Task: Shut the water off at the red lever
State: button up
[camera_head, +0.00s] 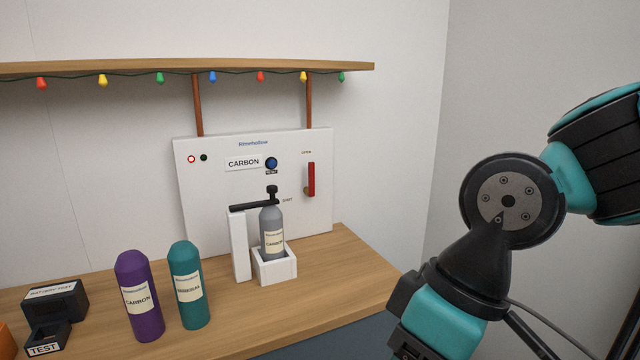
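The red lever (311,179) is on the right part of a white panel (215,190) that stands against the wall at the back of the counter. The lever stands upright, its top near a small label that seems to read OPEN. A small SHUT label sits lower, left of the lever's bottom end. A brass-coloured pivot shows at its lower end. My arm is at the right of the view, well apart from the lever. My gripper's fingertips do not show.
A grey CARBON bottle (272,231) stands in a white holder (275,270) before the panel, under a black arm (252,206). Purple (139,270) and teal (187,262) bottles and a black tester (62,298) stand left. A shelf (190,67) with lights hangs above. The counter's right end (350,275) is clear.

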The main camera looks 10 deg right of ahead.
aim_at(309, 190)
jog(key=u, duration=0.25)
jog(key=i, duration=1.05)
jog(key=u, duration=0.1)
